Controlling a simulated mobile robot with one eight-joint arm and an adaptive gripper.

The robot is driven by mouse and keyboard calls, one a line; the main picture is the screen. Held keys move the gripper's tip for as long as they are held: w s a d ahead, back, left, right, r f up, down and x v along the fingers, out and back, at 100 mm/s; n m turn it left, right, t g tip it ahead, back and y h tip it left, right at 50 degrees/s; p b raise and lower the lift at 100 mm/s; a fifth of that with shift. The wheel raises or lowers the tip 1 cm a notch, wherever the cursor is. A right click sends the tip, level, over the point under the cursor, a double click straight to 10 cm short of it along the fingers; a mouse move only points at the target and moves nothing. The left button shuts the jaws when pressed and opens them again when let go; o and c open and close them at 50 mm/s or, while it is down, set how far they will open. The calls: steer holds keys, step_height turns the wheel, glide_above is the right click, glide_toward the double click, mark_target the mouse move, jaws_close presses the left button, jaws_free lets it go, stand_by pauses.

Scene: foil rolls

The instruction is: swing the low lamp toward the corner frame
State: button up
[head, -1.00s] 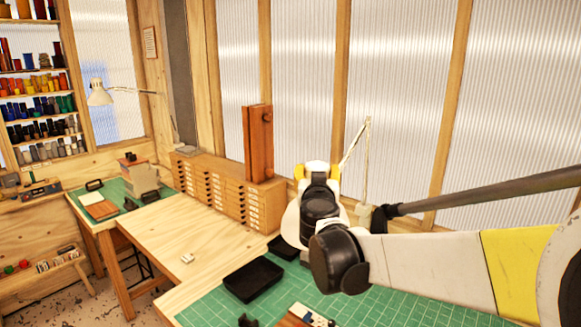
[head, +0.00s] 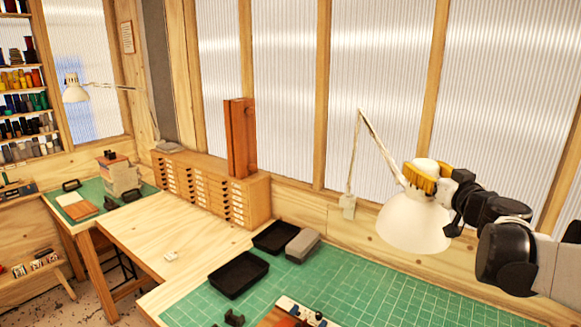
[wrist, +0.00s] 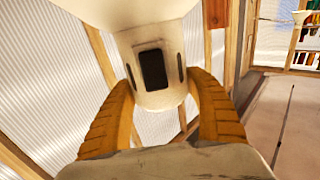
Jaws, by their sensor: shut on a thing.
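The low lamp is a white desk lamp. Its wide shade (head: 414,222) hangs over the green mat at right in the head view, on a thin jointed arm (head: 378,137) rising from a base by the wall. My gripper (head: 428,177) is shut on the lamp's neck, just above the shade. In the wrist view the two yellow-orange fingers close around both sides of the white neck (wrist: 152,97), which has a dark slot. The corner frame (head: 127,37) is a small framed sheet on the wooden wall at upper left, far from the lamp head.
A second white lamp (head: 74,90) stands at far left. A drawer cabinet (head: 205,190) with a tall brown wooden piece (head: 240,138) on it lines the wall. Black trays (head: 238,275) and a grey box (head: 303,245) lie on the green mat (head: 350,285). Air above the mat is open.

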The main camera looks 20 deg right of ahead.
steer(key=d, duration=0.2)
steer(key=s+d, duration=0.1)
steer(key=d, duration=0.2)
steer(key=shift+s+b, duration=0.15)
steer(key=shift+b, duration=0.15)
steer(key=shift+r, duration=0.1)
steer(key=shift+d, duration=0.15)
steer(key=o, duration=1.4)
steer(key=shift+d, duration=0.2)
steer(key=shift+o, duration=0.2)
steer(key=v, duration=1.2)
steer(key=shift+a, duration=0.15)
